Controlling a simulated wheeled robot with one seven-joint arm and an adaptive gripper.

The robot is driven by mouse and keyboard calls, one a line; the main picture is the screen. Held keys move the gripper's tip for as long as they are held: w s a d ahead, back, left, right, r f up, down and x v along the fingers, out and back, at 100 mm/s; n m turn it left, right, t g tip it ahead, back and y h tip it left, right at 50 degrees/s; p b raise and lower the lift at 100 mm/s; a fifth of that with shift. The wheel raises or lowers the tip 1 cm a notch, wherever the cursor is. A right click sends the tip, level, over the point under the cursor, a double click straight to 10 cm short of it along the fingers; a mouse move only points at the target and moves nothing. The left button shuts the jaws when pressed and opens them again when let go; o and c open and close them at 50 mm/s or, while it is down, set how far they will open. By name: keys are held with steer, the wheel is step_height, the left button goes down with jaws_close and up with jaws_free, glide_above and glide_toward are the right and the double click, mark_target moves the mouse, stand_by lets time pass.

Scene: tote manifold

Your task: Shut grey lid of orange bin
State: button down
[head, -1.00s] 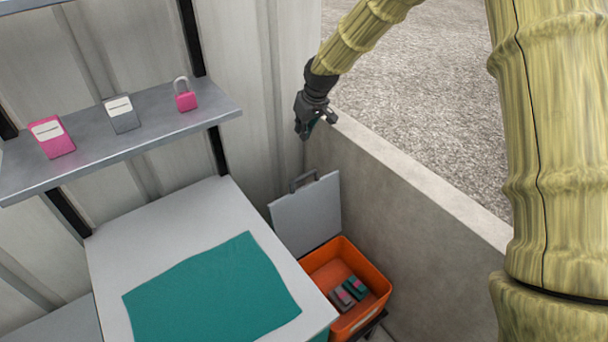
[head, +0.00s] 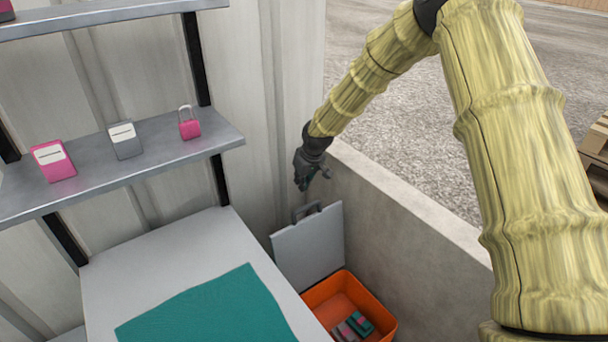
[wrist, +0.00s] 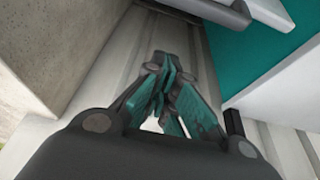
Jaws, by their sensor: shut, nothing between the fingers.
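The orange bin (head: 378,309) stands low in the corner by the concrete wall, with several small pink, grey and teal items inside.
A white table (head: 165,242) with a teal mat (head: 215,312) stands left of the bin. A grey shelf (head: 100,172) above it holds pink and grey boxes and a pink padlock. The concrete wall (head: 410,225) stands close on the right.

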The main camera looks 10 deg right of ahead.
steer(key=shift+s+d+f+p, duration=0.25)
steer(key=shift+s+f+p, duration=0.4)
steer(key=shift+f, duration=0.25)
steer(key=shift+s+d+f+p, duration=0.25)
steer(key=shift+s+f+p, duration=0.35)
steer(key=shift+f, duration=0.25)
